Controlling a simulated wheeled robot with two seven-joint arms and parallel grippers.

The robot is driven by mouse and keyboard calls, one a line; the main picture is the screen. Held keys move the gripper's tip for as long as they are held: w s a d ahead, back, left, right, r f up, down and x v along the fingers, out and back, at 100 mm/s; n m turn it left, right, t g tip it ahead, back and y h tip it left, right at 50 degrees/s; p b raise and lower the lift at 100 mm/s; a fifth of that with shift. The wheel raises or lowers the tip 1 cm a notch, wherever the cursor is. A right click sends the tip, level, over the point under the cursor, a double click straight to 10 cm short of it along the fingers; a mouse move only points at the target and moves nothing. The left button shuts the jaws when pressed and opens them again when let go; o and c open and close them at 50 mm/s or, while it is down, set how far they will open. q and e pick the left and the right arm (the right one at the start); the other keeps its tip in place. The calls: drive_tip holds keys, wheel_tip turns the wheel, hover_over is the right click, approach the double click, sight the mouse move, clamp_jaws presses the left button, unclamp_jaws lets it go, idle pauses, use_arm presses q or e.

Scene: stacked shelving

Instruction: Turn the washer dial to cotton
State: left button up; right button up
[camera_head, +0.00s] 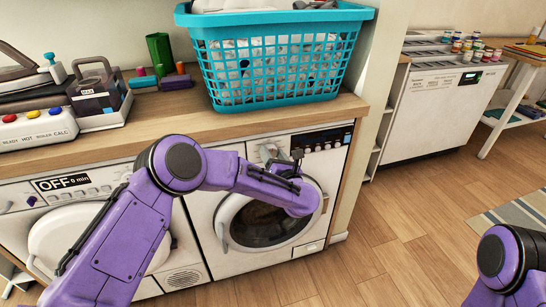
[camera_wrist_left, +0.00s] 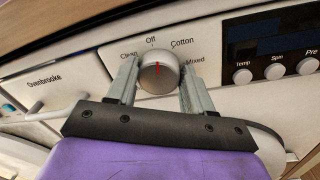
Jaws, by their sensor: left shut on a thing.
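The washer (camera_head: 203,224) stands under the counter with its round door shut. In the left wrist view its silver dial (camera_wrist_left: 159,76) has a red mark pointing up, roughly at the "Off" label. "Cotton" is printed just right of "Off", with "Mixed" further right and "Clean" on the left. My left gripper (camera_wrist_left: 160,63) is shut on the dial, with one grey finger on each side. In the head view my left arm covers much of the washer's upper front. Of my right arm only a purple link shows at the lower right; its gripper is out of view.
A teal laundry basket (camera_head: 285,103) stands on the wooden counter (camera_head: 190,120) above the washer. A second machine (camera_head: 92,187) with an "OFF 0 min" display is on the left. Temp and Spin knobs (camera_wrist_left: 275,72) sit right of the dial.

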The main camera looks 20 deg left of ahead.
use_arm(q)
drive_tip(key=m, duration=0.2)
drive_tip(key=shift+f+m, duration=0.1)
drive_tip(key=shift+m, duration=1.8)
drive_tip(key=o, duration=1)
drive_tip(key=shift+d, duration=0.1)
drive_tip(key=shift+o, duration=0.2)
drive_tip(key=b+v, duration=0.1)
drive_tip(key=v, duration=0.9)
drive_tip(key=shift+s+f, duration=0.2)
drive_tip(key=shift+s, duration=0.05)
drive_tip(key=shift+d, duration=0.1)
